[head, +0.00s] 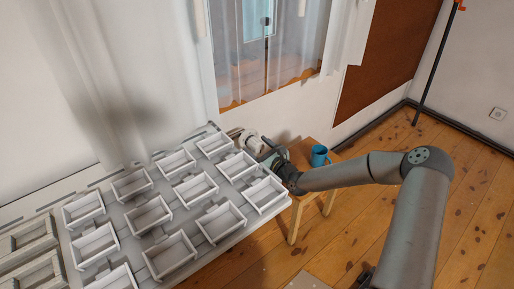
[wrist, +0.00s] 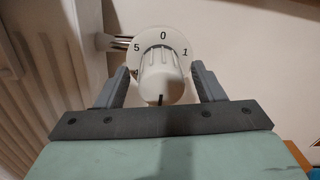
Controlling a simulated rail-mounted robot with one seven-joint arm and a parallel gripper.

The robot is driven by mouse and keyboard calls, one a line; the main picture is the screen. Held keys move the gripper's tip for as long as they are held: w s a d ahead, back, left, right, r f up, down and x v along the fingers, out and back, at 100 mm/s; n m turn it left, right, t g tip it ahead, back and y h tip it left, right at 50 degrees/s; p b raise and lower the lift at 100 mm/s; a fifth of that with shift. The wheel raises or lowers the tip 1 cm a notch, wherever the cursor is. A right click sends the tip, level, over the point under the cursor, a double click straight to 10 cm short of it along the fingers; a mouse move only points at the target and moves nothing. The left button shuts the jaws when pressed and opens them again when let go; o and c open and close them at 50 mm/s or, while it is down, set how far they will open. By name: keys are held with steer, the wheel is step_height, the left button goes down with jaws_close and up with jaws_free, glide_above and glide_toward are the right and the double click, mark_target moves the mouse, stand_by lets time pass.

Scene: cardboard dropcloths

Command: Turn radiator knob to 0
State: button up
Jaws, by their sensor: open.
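The radiator knob (wrist: 161,80) is white and ribbed, in the middle of the wrist view. Behind it is a round white dial (wrist: 188,40) with the figures 5, 0 and 1 showing, the 0 at the top. A short black mark shows at the knob's lower end; I cannot tell for certain which figure it lines up with. My gripper (wrist: 161,76) is open, with one finger on each side of the knob and small gaps visible. In the head view my gripper (head: 277,161) is beside the small white valve (head: 250,142), partly hidden.
A wooden stool (head: 300,205) with a blue mug (head: 319,156) stands close by my arm. A broad white surface with several open white boxes (head: 150,215) lies left. Curtains (head: 110,80) hang by the window. The wooden floor (head: 450,200) is mostly clear at right.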

steer(key=shift+w+a, duration=0.25)
steer(key=shift+w, duration=0.05)
steer(key=c, duration=1)
steer(key=shift+o, duration=0.2)
steer(key=shift+f+n, duration=0.1)
steer(key=shift+n, duration=0.2)
